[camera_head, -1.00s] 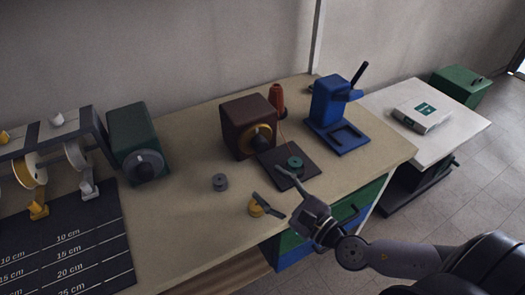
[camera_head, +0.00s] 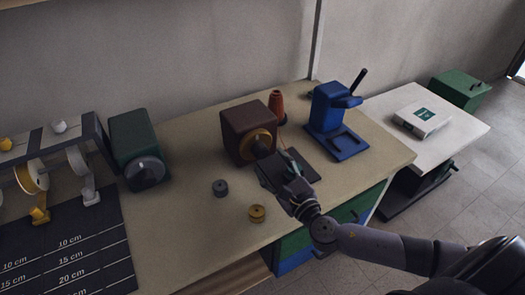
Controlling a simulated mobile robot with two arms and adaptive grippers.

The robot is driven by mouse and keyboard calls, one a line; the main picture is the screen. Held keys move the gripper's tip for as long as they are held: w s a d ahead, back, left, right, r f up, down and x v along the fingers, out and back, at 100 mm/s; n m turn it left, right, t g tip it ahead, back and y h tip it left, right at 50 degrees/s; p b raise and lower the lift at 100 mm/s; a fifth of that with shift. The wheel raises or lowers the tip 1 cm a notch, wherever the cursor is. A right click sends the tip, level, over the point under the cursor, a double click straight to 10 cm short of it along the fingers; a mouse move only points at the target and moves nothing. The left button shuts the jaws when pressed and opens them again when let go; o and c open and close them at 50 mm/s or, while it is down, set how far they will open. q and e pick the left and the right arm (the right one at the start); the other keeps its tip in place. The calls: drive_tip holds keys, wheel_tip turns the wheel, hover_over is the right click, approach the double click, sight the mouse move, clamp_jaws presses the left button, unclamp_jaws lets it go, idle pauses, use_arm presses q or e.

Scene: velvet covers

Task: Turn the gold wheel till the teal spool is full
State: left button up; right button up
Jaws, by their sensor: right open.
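The gold wheel (camera_head: 263,142) is on the front of a dark brown box (camera_head: 238,136) on the bench. A black plate (camera_head: 310,168) lies in front of the box. The teal spool (camera_head: 293,164) on this plate is largely hidden by my right gripper, so I cannot tell how full it is. My right gripper (camera_head: 275,162) is open over the plate, around or just above the spool, in front of the gold wheel. I cannot tell whether it touches the spool. My left gripper is not in view.
A rust-coloured thread cone (camera_head: 276,107) stands behind the box. A blue press (camera_head: 330,110) stands to the right. A grey spool (camera_head: 220,188) and a yellow spool (camera_head: 257,213) sit on open bench at the front. A green box with a grey wheel (camera_head: 134,142) is at left.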

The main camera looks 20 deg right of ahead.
sight(263, 155)
drive_tip(key=w, duration=0.5)
drive_tip(key=shift+w+a, duration=0.25)
drive_tip(key=shift+w, duration=0.05)
drive_tip(key=shift+c, duration=0.2)
drive_tip(key=c, duration=1.1)
